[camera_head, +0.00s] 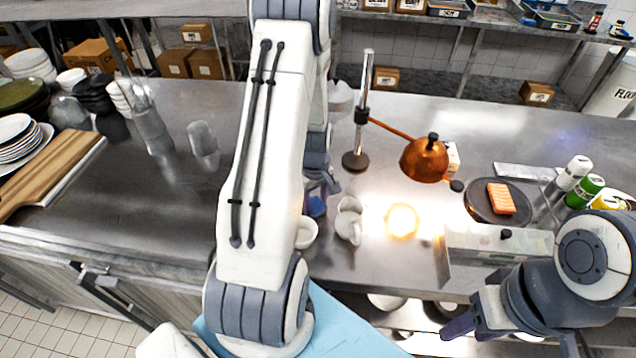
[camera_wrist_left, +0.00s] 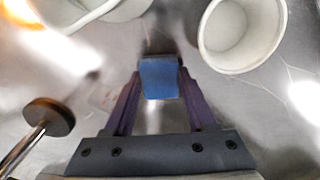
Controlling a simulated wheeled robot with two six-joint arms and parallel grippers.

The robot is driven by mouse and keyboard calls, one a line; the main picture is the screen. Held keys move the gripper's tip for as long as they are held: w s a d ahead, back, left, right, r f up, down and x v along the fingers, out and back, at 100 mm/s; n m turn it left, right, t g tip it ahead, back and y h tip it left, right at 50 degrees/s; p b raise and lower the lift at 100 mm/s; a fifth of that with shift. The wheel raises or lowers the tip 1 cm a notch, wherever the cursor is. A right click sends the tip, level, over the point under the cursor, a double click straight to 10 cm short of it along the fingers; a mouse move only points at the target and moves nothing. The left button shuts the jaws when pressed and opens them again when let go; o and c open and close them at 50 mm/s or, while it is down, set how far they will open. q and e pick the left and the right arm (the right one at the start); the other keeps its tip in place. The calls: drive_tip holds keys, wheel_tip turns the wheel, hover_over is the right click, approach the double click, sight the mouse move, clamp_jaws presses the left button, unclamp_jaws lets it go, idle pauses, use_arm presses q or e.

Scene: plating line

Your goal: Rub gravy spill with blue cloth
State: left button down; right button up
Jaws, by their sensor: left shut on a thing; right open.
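The blue cloth (camera_wrist_left: 160,78) is a small folded block between the fingers of my left gripper (camera_wrist_left: 153,88), low over the steel counter. In the head view a bit of the cloth (camera_head: 317,206) shows beside my left gripper (camera_head: 322,186), mostly hidden behind my left arm. The left gripper is shut on it. A faint brownish smear (camera_wrist_left: 104,97), which may be the gravy spill, lies on the counter left of the cloth in the wrist view. My right gripper (camera_head: 462,318) is open and empty at the front edge of the counter, lower right.
A white cup (camera_head: 305,232) and white dishes (camera_head: 348,222) stand close to my left gripper. The copper heat lamp (camera_head: 424,158) on its stand (camera_head: 355,160) is behind them. A dark plate (camera_head: 480,208) with orange food lies right.

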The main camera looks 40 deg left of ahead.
sight(316, 204)
use_arm(q)
drive_tip(key=r, duration=0.2)
drive_tip(key=shift+w+r+p, duration=0.25)
drive_tip(key=shift+r+p, duration=0.05)
drive_tip(key=shift+r, duration=0.1)
drive_tip(key=shift+s+r+p, duration=0.1)
drive_tip(key=shift+r+p, duration=0.55)
drive_tip(key=shift+r, duration=0.1)
drive_tip(key=shift+r+p, duration=1.65)
drive_tip(key=shift+r, duration=0.3)
use_arm(e)
wheel_tip(316, 204, up, 6)
drive_tip(key=shift+w, duration=0.15)
drive_tip(key=shift+a, duration=0.1)
